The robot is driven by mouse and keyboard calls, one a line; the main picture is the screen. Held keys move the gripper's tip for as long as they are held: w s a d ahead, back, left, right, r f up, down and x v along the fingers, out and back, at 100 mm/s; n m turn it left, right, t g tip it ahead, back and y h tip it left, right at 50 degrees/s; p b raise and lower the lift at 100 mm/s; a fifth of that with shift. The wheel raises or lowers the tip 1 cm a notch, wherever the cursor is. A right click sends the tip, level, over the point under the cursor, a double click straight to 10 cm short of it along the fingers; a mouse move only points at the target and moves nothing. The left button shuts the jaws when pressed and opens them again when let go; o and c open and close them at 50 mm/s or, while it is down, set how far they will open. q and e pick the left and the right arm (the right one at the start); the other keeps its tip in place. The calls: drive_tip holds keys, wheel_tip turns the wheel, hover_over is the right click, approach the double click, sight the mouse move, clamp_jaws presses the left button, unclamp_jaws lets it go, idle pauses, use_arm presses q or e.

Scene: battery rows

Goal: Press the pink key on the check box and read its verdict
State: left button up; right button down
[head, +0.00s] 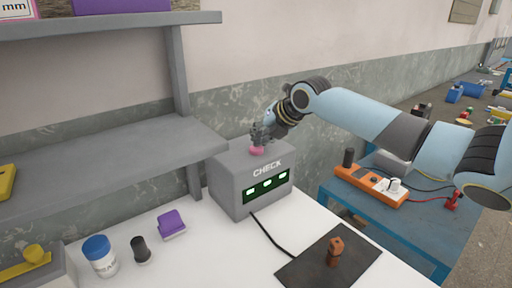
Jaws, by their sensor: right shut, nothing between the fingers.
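The grey check box (229,196) stands at the back of the white table, with the word CHECK on its front. Its dark front panel (268,186) shows three small windows lit green; any finer marks in them are too small to read. The pink key (258,151) sits on top of the box. My right gripper (258,142) is shut and empty, pointing down at the pink key, its fingertips at or just above it; I cannot tell whether they touch. The fingers partly cover the key. My left gripper is not in view.
A purple block (171,224), a black cylinder (140,249) and a blue-lidded jar (99,255) stand left of the box. A brown part (335,250) stands on a dark mat (300,271). Grey shelves (110,160) rise at left. A blue bench (345,190) holds an orange power strip (365,178).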

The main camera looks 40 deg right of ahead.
drive_tip(key=shift+f, duration=0.1)
drive_tip(key=shift+f+b, duration=0.4)
drive_tip(key=shift+b, duration=0.05)
drive_tip(key=shift+r, duration=0.1)
drive_tip(key=shift+r+p, duration=0.3)
drive_tip(key=shift+r, duration=0.15)
wheel_tip(320, 180, up, 6)
drive_tip(key=p, duration=0.4)
idle(0.4)
